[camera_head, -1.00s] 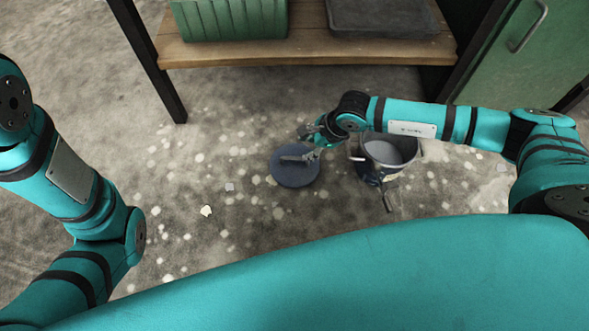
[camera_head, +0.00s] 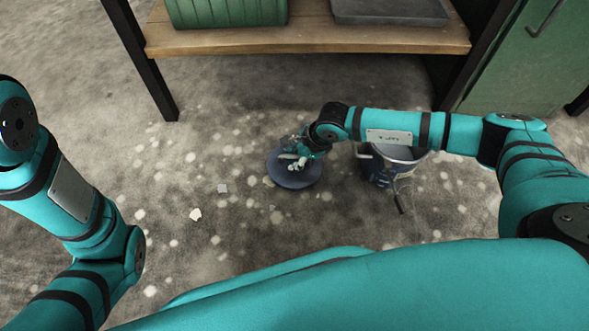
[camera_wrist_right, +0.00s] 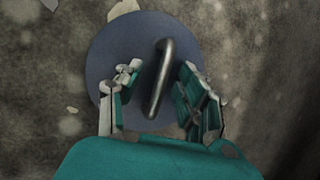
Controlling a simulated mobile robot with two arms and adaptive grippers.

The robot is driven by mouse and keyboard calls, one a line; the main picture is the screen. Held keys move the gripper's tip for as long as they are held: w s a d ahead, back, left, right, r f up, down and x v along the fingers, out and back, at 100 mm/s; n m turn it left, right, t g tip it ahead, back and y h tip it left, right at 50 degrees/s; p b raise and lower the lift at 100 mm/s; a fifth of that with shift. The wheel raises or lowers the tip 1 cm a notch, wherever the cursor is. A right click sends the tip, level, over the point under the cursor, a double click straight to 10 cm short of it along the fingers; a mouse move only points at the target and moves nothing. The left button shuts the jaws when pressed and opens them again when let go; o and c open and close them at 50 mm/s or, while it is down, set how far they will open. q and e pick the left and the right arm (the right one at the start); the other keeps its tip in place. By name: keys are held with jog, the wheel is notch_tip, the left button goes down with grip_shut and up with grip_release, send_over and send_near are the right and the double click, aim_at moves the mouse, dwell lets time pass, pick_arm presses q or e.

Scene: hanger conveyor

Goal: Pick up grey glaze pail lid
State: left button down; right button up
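The grey glaze pail lid (camera_head: 308,178) is a round blue-grey disc lying on the floor in the head view, left of the pail. In the right wrist view the lid (camera_wrist_right: 108,48) has a bar handle (camera_wrist_right: 161,76) across its middle. My right gripper (camera_head: 296,160) is over the lid. In the right wrist view its fingers (camera_wrist_right: 158,80) are open, one on each side of the handle, with gaps to it. The pail (camera_head: 380,178) stands open to the right, partly behind my right arm. My left arm is at the left; its gripper is out of view.
A wooden shelf (camera_head: 300,40) with a green ribbed box (camera_head: 228,12) and a dark tray (camera_head: 388,12) stands at the back. A green cabinet (camera_head: 530,70) is at the right. The speckled floor left of the lid is clear except for small pale chips (camera_head: 195,214).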

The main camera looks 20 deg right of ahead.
jog(key=shift+w+f, duration=0.1)
jog(key=shift+f, duration=0.1)
grip_shut()
dwell(0.4)
